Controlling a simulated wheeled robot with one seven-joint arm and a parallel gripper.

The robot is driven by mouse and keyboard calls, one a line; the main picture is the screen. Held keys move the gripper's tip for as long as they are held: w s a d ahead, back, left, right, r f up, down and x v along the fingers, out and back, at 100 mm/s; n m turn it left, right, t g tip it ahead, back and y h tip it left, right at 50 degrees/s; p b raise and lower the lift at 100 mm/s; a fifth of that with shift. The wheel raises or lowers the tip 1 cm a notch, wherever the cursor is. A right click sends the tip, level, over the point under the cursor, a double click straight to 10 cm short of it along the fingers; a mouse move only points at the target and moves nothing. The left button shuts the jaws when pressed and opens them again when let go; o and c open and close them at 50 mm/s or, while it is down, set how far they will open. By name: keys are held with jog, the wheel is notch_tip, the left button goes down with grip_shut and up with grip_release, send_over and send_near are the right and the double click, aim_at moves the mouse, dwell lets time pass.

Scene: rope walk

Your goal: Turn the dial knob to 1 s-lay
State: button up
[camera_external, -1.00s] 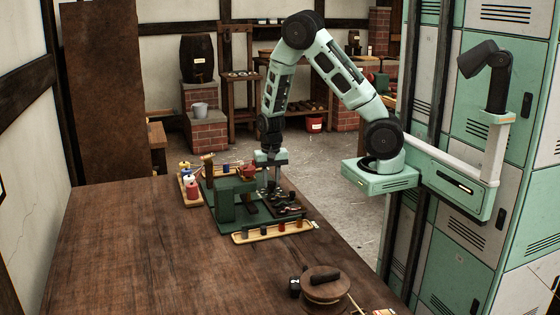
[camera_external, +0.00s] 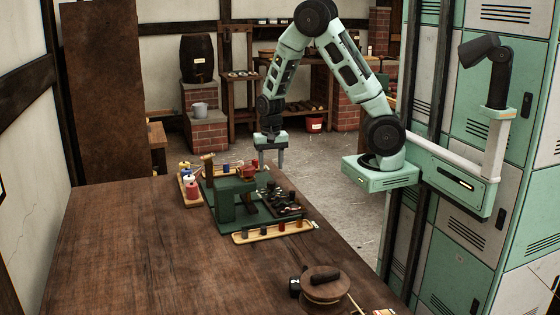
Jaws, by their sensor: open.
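A green rope-making machine (camera_external: 226,207) stands on the far part of the wooden table. Small dark knobs and pegs (camera_external: 272,190) sit on its right side, beside a dark panel (camera_external: 290,209). I cannot tell which of these is the dial knob, and its marks and setting are too small to read. My gripper (camera_external: 268,160) points down, above and behind the machine near the table's far edge. It is open, with nothing seen between its fingers, and it appears clear of the machine.
A tray with several dark and red pegs (camera_external: 241,238) lies in front of the machine. A tray of coloured spools (camera_external: 182,191) lies at its left. A round wooden reel (camera_external: 326,288) is near the table's front right. The table's front left (camera_external: 130,260) is clear.

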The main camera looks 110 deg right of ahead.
aim_at(271, 182)
notch_tip(271, 182, up, 11)
jog(key=p, duration=0.1)
jog(key=shift+r, duration=0.15)
dwell(0.6)
jog(key=w+a+n+y, duration=0.1)
jog(key=w+a+n, duration=0.2)
jog(key=a+n, duration=0.75)
jog(key=w+a+n, duration=0.3)
jog(key=a, duration=1.5)
jog(key=s+a+r+n, duration=0.1)
jog(key=s+a+n, duration=1.2)
jog(key=a, duration=0.4)
jog(key=shift+s+r, duration=0.2)
jog(key=shift+s, duration=0.55)
jog(key=shift+a, duration=0.1)
